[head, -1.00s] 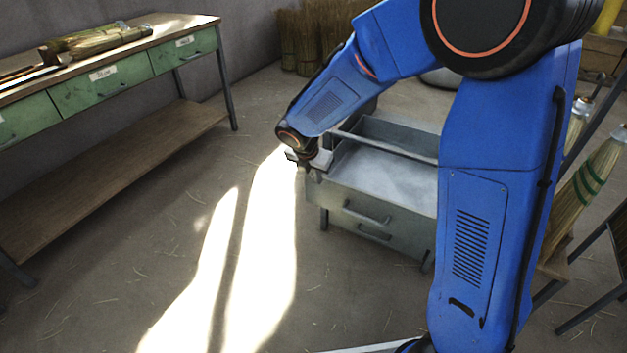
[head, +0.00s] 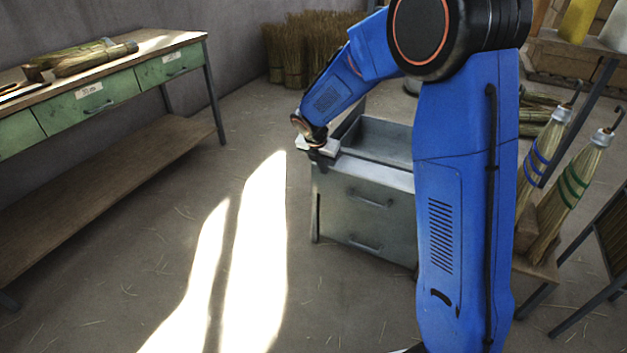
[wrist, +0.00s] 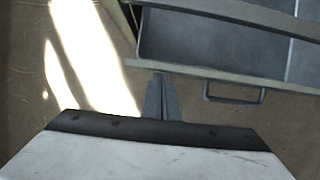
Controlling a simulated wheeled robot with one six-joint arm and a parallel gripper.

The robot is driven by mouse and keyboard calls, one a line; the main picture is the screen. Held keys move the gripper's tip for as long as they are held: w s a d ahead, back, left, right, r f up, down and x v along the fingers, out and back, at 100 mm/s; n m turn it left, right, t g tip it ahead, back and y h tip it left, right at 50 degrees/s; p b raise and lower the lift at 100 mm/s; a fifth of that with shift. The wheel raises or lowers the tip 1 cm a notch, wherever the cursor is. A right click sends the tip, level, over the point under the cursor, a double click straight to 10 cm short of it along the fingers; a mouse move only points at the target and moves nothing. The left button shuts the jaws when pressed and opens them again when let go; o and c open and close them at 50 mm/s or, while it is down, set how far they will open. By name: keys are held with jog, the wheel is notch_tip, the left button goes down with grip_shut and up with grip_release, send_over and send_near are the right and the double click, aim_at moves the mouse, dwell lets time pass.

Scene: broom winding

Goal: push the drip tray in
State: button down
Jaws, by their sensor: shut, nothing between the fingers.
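The drip tray appears to be the upper drawer of a grey metal cabinet. Its front (head: 345,207) has a bar handle and faces me in the head view. In the wrist view its handle (wrist: 235,99) and grey inside (wrist: 210,45) show, with the tray partly out from under a crossbar. My gripper (head: 322,149) is at the tray's left front corner in the head view. In the wrist view the shut, empty fingers (wrist: 160,78) reach the tray's front rim, left of the handle. I cannot tell whether they touch. My arm hides the cabinet's right side.
A workbench with green drawers (head: 80,112) stands at left, with brooms on top. Brooms with blue and green bands (head: 565,185) stand at right by a dark metal frame. Straw bundles (head: 300,50) stand at the back wall. The floor (head: 120,265) at left front is open.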

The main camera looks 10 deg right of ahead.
jog(key=w+d, duration=0.5)
jog(key=w, duration=0.2)
jog(key=shift+w+r, duration=0.15)
jog(key=shift+w+d, duration=0.1)
jog(key=shift+d, duration=0.1)
jog(key=shift+a, duration=0.1)
